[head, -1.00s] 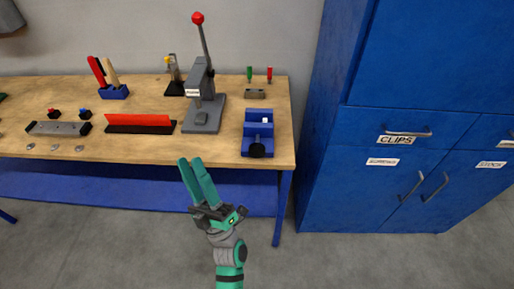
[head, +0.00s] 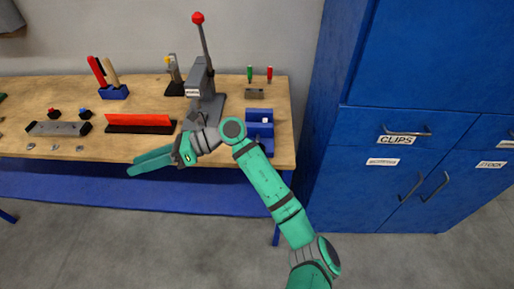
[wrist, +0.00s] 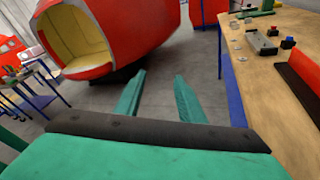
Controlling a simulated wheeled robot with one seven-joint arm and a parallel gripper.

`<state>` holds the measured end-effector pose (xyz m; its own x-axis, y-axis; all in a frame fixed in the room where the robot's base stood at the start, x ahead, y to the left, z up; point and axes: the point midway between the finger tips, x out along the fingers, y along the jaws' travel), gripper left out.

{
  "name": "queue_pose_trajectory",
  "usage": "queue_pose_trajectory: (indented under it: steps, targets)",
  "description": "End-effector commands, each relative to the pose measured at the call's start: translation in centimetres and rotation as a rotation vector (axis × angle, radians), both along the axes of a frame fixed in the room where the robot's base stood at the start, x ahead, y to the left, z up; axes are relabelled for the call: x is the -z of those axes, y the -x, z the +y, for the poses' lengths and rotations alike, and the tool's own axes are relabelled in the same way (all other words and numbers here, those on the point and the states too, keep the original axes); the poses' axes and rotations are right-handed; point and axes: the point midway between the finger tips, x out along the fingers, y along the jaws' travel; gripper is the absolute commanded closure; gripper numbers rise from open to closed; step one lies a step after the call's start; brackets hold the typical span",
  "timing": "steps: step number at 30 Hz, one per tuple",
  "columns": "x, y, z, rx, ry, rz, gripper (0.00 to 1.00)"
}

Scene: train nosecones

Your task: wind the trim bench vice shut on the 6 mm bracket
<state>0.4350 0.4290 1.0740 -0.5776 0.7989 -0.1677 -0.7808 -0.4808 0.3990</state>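The blue bench vice (head: 259,114) stands at the right end of the wooden bench in the head view. A small pale piece (head: 265,120) shows at its jaws; I cannot tell whether it is the bracket. My arm covers the vice's lower front, and its dark front knob is hidden. My gripper (head: 132,163) is over the bench's front edge, left of the vice and clear of it, with its fingers pointing left. In the wrist view my gripper's two green fingers (wrist: 158,76) stand apart with nothing between them.
The bench (head: 230,128) also carries a grey lever press (head: 206,105), a red-topped black strip (head: 139,122), a grey fixture (head: 58,128) and a blue tool holder (head: 114,92). Blue cabinets (head: 400,190) stand to the right. The wrist view shows a large red nosecone (wrist: 125,35).

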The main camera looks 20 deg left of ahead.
Motion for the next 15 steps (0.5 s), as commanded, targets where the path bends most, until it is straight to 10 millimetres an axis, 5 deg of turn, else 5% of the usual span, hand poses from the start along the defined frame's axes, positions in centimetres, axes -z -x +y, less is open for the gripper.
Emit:
queue_pose_trajectory:
  steps: [8, 15]
  targets:
    - [4.8, -7.5, -4.6, -0.045, 0.364, -0.375, 0.64]
    - [5.6, -16.1, -12.4, -0.063, 0.712, -0.647, 0.64]
